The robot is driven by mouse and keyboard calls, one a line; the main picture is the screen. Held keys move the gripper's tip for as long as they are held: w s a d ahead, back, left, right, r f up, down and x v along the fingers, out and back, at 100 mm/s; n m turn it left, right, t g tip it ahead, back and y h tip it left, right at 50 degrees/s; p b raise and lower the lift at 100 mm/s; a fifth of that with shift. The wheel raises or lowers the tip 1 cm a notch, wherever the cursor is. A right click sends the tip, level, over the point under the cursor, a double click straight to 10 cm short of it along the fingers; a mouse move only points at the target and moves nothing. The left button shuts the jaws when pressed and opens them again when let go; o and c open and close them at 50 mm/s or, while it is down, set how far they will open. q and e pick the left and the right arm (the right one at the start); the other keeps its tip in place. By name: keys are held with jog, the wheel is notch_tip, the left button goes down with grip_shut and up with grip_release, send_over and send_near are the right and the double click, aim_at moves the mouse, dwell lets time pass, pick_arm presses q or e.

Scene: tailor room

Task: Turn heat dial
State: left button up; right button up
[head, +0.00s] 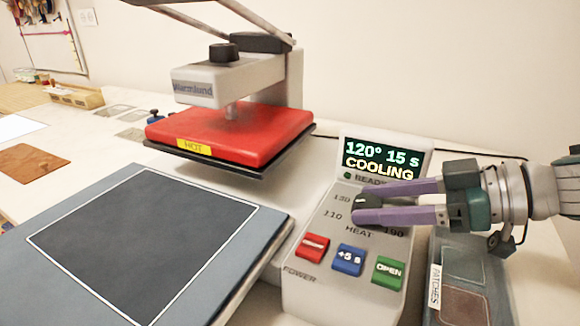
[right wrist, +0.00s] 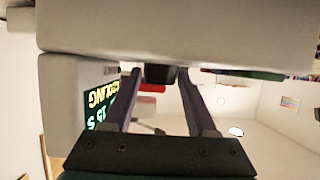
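The heat dial (head: 368,201) is a dark round knob on the sloped pale control panel, with 110, 130 and 190 marked around it. My right gripper (head: 358,203) reaches in from the right with its purple fingers on either side of the dial. Exact contact is hard to see. The display (head: 381,158) reads 120°, 15 s and COOLING. My left gripper is not in view.
Red, blue and green buttons (head: 388,273) sit below the dial. The heat press's red upper plate (head: 230,130), labelled HOT, is raised to the left, its dark lower bed (head: 145,245) in front. A patches tray (head: 480,270) lies under my right arm.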

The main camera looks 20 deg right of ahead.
jog(key=shift+o, duration=1.3)
jog(key=p+v, duration=0.2)
jog(key=v, duration=0.8)
